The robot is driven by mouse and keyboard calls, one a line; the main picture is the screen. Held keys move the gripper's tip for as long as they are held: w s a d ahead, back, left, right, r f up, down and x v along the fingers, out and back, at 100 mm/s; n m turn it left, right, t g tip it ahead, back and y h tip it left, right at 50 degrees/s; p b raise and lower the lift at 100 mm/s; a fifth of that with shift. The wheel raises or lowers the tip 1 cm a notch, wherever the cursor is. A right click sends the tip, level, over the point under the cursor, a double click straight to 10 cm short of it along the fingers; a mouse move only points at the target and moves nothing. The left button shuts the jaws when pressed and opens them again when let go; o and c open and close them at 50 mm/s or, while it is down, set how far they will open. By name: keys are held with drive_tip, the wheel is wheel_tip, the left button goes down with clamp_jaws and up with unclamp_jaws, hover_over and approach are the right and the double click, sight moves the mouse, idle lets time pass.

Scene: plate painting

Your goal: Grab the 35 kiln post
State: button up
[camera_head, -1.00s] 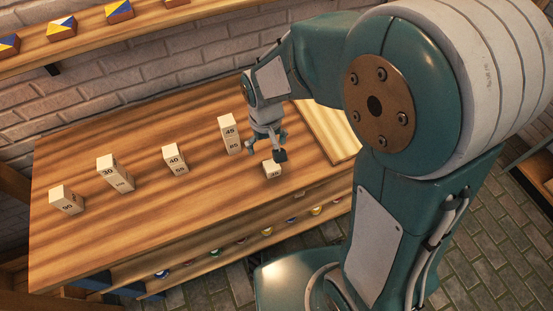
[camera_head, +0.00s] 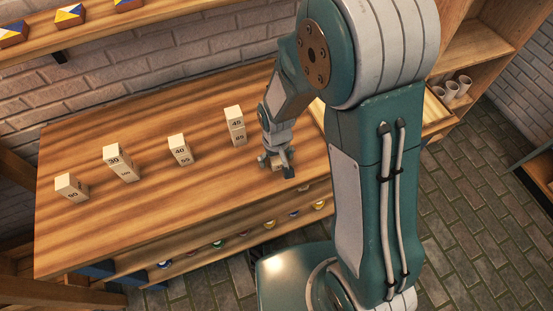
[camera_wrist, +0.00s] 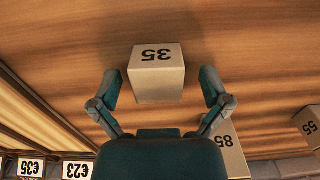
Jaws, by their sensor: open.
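The 35 kiln post (camera_wrist: 156,82) is a short pale block standing on the wooden table. My gripper (camera_wrist: 160,88) is open, with one finger on each side of the post and a visible gap on both sides. I cannot tell how far the fingertips reach down along it. In the head view my gripper (camera_head: 277,163) is low over the right part of the table, near its front edge, and mostly hides the post.
Other posts stand leftward on the table (camera_head: 90,235): a 45-over-85 stack (camera_head: 236,134), a 40-over-55 stack (camera_head: 180,150), a 30-over-100 stack (camera_head: 122,163) and a 90 post (camera_head: 72,188). Price tags (camera_wrist: 31,168) show at the wrist view's lower left.

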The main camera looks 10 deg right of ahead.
sight(277, 158)
drive_tip(key=c, duration=1.3)
drive_tip(key=shift+r, duration=0.6)
wheel_tip(277, 158, up, 2)
drive_tip(key=shift+s+r, duration=0.1)
drive_tip(key=shift+r, duration=0.1)
drive_tip(key=s+a+r, duration=0.1)
drive_tip(key=s+r, duration=0.2)
drive_tip(key=s, duration=0.1)
drive_tip(key=s+a+r, duration=0.1)
drive_tip(key=s+r, duration=0.2)
drive_tip(key=s, duration=0.2)
drive_tip(key=s+a+r, duration=0.1)
drive_tip(key=s+r, duration=0.2)
drive_tip(key=s, duration=0.1)
drive_tip(key=shift+s+r, duration=0.25)
